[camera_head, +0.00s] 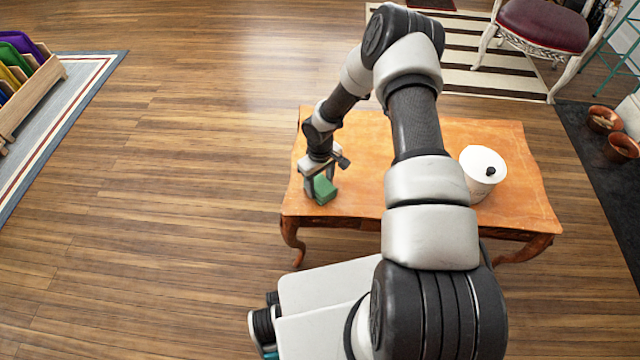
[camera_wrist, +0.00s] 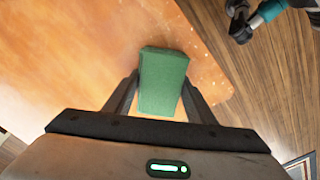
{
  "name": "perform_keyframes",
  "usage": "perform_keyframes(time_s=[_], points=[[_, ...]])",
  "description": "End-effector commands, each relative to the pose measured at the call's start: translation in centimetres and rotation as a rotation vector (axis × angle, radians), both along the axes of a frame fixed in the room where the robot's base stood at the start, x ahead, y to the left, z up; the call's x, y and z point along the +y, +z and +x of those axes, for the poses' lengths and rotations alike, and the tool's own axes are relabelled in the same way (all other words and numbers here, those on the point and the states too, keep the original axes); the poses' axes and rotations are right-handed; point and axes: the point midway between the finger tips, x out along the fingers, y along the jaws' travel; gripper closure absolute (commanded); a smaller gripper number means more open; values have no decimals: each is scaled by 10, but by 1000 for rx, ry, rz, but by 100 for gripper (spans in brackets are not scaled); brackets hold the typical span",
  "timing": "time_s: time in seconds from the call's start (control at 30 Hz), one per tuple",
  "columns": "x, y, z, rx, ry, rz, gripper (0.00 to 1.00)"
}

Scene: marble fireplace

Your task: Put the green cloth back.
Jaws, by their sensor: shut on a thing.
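The green cloth (camera_head: 325,189) is a small folded block at the left front part of the orange wooden table (camera_head: 345,130). My gripper (camera_head: 319,184) points down at it and is shut on it. In the wrist view the green cloth (camera_wrist: 162,75) sits between the two fingers of my gripper (camera_wrist: 160,92), with its far end sticking out beyond them. I cannot tell whether the cloth touches the tabletop or is held just above it.
A white round canister (camera_head: 483,172) with a black knob stands on the table's right side. A wooden rack (camera_head: 30,95) with several coloured cloths stands on a rug at the far left. A red-seated chair (camera_head: 540,25) is at the back right. The wooden floor between rack and table is clear.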

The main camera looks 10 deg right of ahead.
Motion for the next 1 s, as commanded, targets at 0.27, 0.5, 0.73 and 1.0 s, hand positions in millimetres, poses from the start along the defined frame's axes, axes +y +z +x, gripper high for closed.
perform_keyframes(time_s=[0.27,0.5,0.73,1.0], points=[[0,-1,0,0,0,0,31],[0,5,0,0,0,0,31],[-1,44,1,-3,1,-2,31],[-1,100,1,-3,0,-1,31]])
